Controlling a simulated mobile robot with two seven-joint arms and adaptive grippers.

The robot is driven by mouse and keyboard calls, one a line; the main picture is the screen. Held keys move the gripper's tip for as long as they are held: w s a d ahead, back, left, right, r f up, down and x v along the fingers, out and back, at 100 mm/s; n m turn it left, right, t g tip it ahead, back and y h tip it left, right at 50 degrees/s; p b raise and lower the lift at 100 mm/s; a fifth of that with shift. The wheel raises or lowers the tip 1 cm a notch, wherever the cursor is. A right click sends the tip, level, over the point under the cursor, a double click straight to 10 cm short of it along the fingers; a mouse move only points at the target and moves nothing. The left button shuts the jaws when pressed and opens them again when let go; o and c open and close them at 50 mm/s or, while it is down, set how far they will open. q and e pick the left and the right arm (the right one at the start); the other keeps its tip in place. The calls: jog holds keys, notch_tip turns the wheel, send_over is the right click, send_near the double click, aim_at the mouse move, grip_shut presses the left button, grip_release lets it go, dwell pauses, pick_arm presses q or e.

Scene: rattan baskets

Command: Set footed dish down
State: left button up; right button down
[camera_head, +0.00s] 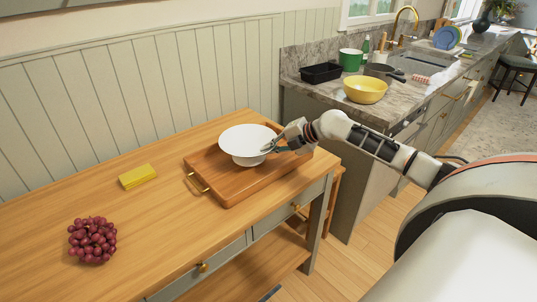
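The white footed dish (241,142) is upright over the wooden tray (233,193) on the table. Its foot is low against the tray floor, but I cannot tell whether it rests there. My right gripper (273,148) is at the dish's right rim, with its fingers overlapping the rim in this view. I cannot make out whether the fingers are closed on it. The gripper hides part of the dish's right side. My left gripper is out of view.
A yellow sponge-like block (137,177) and a bunch of red grapes (92,240) lie on the wooden table (165,222) to the left. A counter behind at right holds a yellow bowl (365,90), a black container (321,73) and a green pot (350,60). The table's middle is clear.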

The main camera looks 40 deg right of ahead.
jog(key=shift+f, duration=0.9)
jog(key=c, duration=2.3)
grip_release()
jog(key=shift+f, duration=0.15)
jog(key=shift+b+v, duration=0.3)
jog(key=shift+v, duration=5.75)
